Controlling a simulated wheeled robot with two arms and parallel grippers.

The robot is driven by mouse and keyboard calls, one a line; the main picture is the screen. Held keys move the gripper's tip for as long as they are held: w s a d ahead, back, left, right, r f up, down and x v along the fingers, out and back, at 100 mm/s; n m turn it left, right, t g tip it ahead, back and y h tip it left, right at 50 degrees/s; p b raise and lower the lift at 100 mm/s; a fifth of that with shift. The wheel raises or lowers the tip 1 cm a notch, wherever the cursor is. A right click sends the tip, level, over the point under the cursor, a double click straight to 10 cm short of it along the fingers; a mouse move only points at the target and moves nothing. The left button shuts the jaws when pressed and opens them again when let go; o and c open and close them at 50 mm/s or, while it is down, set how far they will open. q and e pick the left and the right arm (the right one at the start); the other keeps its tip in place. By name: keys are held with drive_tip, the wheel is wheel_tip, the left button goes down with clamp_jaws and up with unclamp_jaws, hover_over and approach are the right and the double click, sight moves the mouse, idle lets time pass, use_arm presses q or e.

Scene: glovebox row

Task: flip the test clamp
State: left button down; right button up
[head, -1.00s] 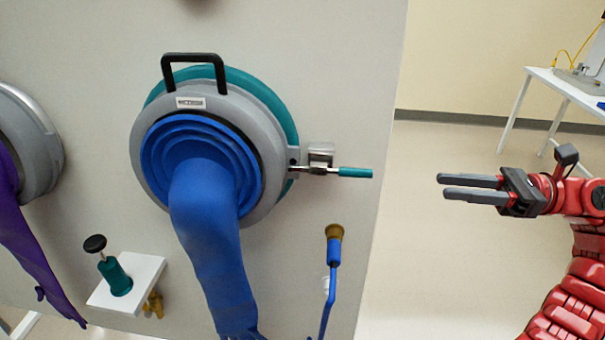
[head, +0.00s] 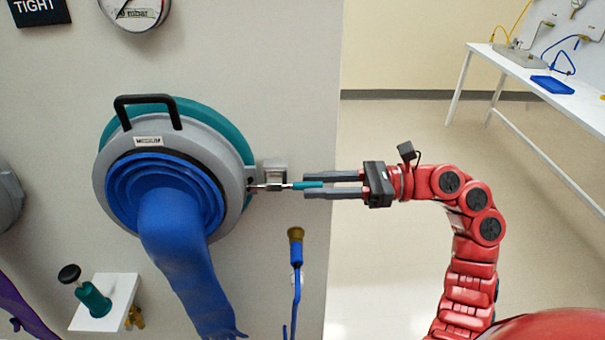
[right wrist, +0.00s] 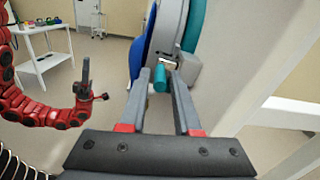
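The test clamp (head: 278,187) is a metal toggle with a teal handle, at the right edge of the grey glove-port ring (head: 112,170). Its handle points right, level in the head view. My right gripper (head: 306,187) is open, with its two grey fingers above and below the handle's end. In the right wrist view the teal handle end (right wrist: 160,80) lies between the spread fingers, with gaps beside it. My left gripper (right wrist: 84,80) shows small and side-on in the right wrist view, away from the clamp; its finger opening cannot be made out.
A blue glove (head: 180,255) hangs from the port. A blue hose with a brass end (head: 295,235) is below the clamp. A white table (head: 545,88) stands back right; the floor between is clear.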

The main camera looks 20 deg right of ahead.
sight(296, 186)
drive_tip(key=shift+p+x, duration=0.3)
drive_tip(key=shift+x, duration=1.3)
drive_tip(key=shift+d, duration=0.1)
drive_tip(key=shift+c, duration=0.3)
clamp_jaws()
